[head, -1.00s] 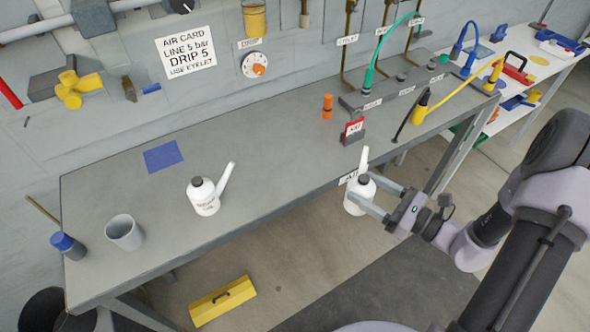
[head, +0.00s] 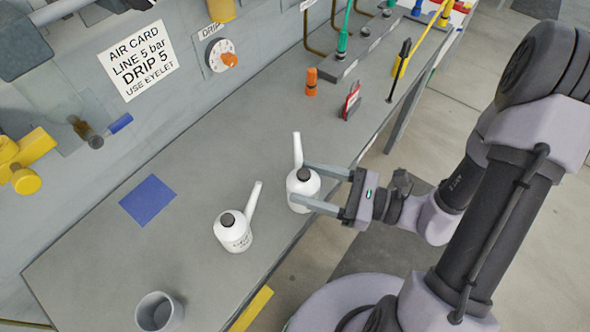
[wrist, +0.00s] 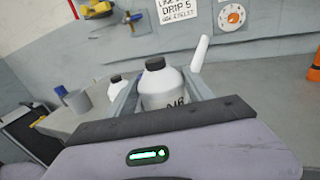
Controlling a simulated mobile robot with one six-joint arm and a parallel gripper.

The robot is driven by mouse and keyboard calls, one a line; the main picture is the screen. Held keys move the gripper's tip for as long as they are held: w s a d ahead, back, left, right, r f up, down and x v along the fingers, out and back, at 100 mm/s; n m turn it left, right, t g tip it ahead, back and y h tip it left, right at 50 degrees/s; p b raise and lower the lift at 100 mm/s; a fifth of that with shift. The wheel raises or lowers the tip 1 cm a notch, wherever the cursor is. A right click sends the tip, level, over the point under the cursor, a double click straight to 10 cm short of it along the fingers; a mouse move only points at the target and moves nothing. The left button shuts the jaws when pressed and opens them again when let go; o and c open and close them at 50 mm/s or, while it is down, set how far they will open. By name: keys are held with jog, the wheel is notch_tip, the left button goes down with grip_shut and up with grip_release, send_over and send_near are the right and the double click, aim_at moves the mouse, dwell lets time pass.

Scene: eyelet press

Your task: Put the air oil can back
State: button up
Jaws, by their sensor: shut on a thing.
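My gripper (head: 325,188) is shut on a white spouted oil can (head: 299,188) with a dark cap, upright, near the front edge of the bench. In the wrist view this held can (wrist: 166,86) shows the letters "AIR" between the fingers. A second white oil can (head: 234,232) with a dark cap and some unreadable lettering stands on the bench, left of and nearer than the held one. A blue square (head: 148,200) lies bare on the bench near the wall. I cannot tell whether the held can touches the bench.
A grey cup (head: 158,312) stands at the bench's near end. An orange fitting (head: 311,82) and a red padlock-like tag (head: 350,101) stand farther along. The wall holds a sign (head: 137,61) and a dial (head: 222,56). The bench between the blue square and the cans is clear.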

aim_at(301, 157)
jog(key=w+f+b, duration=0.1)
jog(key=w, duration=0.2)
jog(key=w+a+f+b, duration=0.1)
jog(key=w+f+b, duration=0.1)
jog(key=w, duration=0.1)
jog(key=w+f+b, duration=0.2)
jog(key=w, duration=0.2)
jog(key=shift+a, duration=0.3)
jog(key=shift+r, duration=0.3)
jog(key=shift+f, duration=0.1)
jog(key=o, duration=1.5)
